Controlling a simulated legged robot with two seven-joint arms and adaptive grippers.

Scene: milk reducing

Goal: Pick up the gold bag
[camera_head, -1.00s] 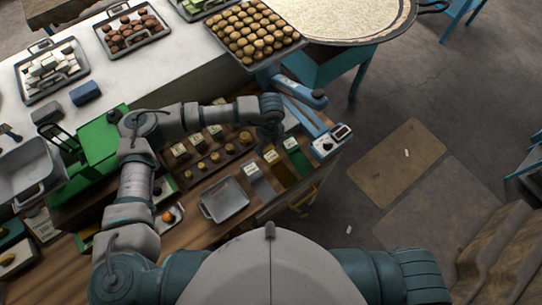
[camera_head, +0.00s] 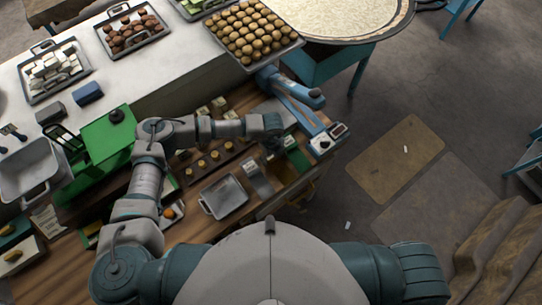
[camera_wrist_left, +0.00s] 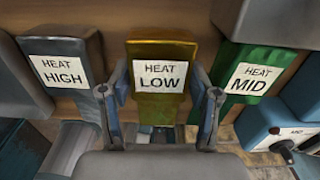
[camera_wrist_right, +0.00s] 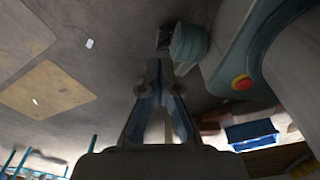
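The gold bag (camera_wrist_left: 162,52), with a white label reading HEAT LOW, stands upright in the middle of the left wrist view. My left gripper (camera_wrist_left: 162,100) is open, with one finger on each side of the bag's lower part in that view. Whether the fingers touch it cannot be told. In the head view the gold bag (camera_head: 283,170) lies just below my left gripper (camera_head: 275,148), partly covered by it. My right gripper (camera_wrist_right: 161,80) shows only in its wrist view, its fingers drawn together over the floor, with nothing seen held.
A grey HEAT HIGH bag (camera_wrist_left: 68,75) and a green HEAT MID bag (camera_wrist_left: 248,85) flank the gold one closely. A blue device (camera_head: 325,141) stands at the bench's right end. A metal tray (camera_head: 225,196) lies left of the bags.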

